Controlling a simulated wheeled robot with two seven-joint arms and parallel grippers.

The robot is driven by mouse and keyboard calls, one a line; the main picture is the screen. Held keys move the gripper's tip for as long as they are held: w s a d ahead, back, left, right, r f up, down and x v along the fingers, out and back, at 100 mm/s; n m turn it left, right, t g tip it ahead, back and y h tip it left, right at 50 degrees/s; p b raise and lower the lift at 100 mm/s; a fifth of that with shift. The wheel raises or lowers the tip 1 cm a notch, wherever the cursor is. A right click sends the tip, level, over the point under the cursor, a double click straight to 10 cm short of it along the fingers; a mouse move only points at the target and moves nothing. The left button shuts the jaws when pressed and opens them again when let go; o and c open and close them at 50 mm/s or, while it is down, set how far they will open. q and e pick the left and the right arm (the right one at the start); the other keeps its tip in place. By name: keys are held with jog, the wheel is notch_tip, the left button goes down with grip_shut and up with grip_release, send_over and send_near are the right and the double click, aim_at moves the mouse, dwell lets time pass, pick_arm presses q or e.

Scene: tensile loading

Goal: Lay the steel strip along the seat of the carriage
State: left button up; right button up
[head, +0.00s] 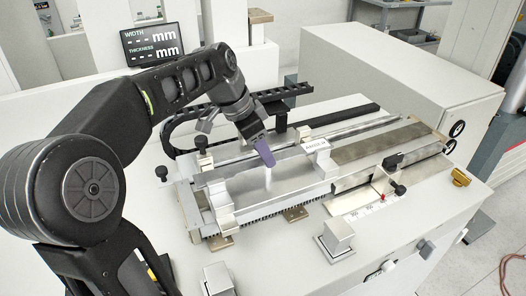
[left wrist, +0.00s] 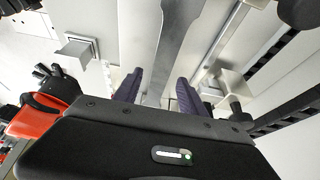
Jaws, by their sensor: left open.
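The carriage (head: 285,204) is a long metal fixture on the white bench, with small end blocks and a bright flat top. My left gripper (head: 264,154) points down over the middle of this top, with purple fingers. In the left wrist view the gripper (left wrist: 160,93) is open, its fingers apart on either side of a long grey metal band (left wrist: 178,38). This band looks like the steel strip, but I cannot tell it clearly from the seat below. Whether the fingertips touch anything is hidden. My right gripper is not in view.
A labelled block (head: 317,150) stands on the fixture, right of my gripper. A black cable chain (head: 240,105) runs behind. A small metal post (head: 337,235) stands in front, near a scale with a red marker (head: 381,197). A width and thickness display (head: 151,44) stands at the back.

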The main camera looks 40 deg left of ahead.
aim_at(252, 164)
pick_arm(q)
jog(key=v, duration=0.6)
jog(key=shift+s+a+r+b, duration=0.1)
jog(key=shift+s+r+b, duration=0.1)
jog(key=shift+r+b, duration=0.15)
jog(key=shift+p+v, duration=1.55)
jog(key=shift+v, duration=0.7)
jog(key=shift+f, duration=0.1)
